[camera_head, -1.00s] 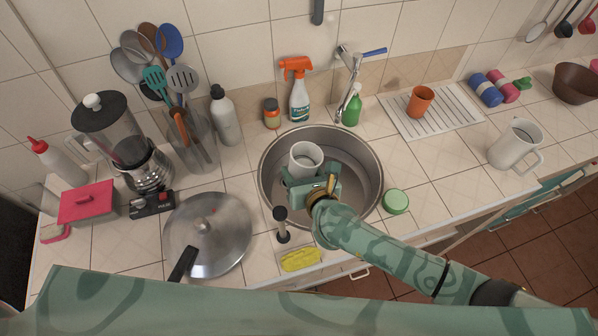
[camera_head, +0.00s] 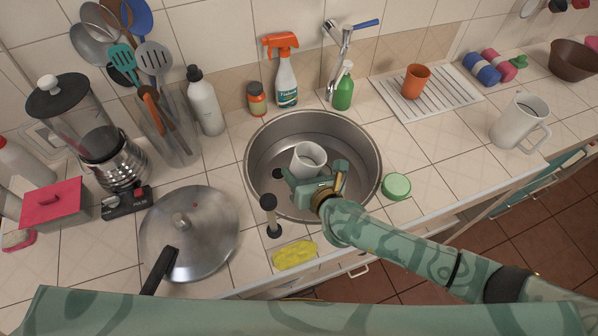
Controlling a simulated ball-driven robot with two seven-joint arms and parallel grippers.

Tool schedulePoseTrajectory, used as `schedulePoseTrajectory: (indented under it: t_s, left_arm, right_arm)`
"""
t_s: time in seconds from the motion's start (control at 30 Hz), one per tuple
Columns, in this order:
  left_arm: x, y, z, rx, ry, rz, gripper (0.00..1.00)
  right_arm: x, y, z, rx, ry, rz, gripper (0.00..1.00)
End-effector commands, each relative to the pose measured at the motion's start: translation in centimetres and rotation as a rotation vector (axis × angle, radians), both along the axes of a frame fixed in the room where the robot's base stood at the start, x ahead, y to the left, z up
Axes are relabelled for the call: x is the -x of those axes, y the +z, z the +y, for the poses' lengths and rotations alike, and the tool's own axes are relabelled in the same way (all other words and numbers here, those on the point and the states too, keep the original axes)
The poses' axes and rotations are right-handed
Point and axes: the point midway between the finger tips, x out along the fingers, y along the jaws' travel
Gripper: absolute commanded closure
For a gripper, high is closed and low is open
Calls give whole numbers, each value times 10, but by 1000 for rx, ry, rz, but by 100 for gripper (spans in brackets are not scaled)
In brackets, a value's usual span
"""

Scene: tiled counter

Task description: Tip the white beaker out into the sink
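The white beaker (camera_head: 308,158) is over the sink basin (camera_head: 262,136), near its middle, with its mouth facing up and slightly tilted. My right gripper (camera_head: 316,174) reaches in from the lower right. Its fingers lie on either side of the beaker's lower part and appear closed on it. The gripper body hides the beaker's base, so I cannot tell whether it touches the basin floor. The inside of the beaker looks grey; I cannot tell what it holds. My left gripper is out of view.
A faucet (camera_head: 336,62), green soap bottle (camera_head: 343,92) and spray bottle (camera_head: 286,80) stand behind the sink. A green round tub (camera_head: 396,186) is at its right. A black-handled plunger (camera_head: 271,214), yellow sponge (camera_head: 295,254) and pan lid (camera_head: 190,232) are in front and left.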

Motion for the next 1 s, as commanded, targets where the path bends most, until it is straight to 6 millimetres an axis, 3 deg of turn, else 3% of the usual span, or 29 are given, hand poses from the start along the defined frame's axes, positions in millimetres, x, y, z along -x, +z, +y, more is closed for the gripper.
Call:
schedulePoseTrajectory:
  t_s: [0.5, 1.0]
  left_arm:
    - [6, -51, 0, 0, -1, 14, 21]
    - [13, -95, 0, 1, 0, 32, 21]
  right_arm:
    - [-5, -47, -13, -49, 1, 20, 79]
    - [1, -40, 2, -373, 0, 154, 79]
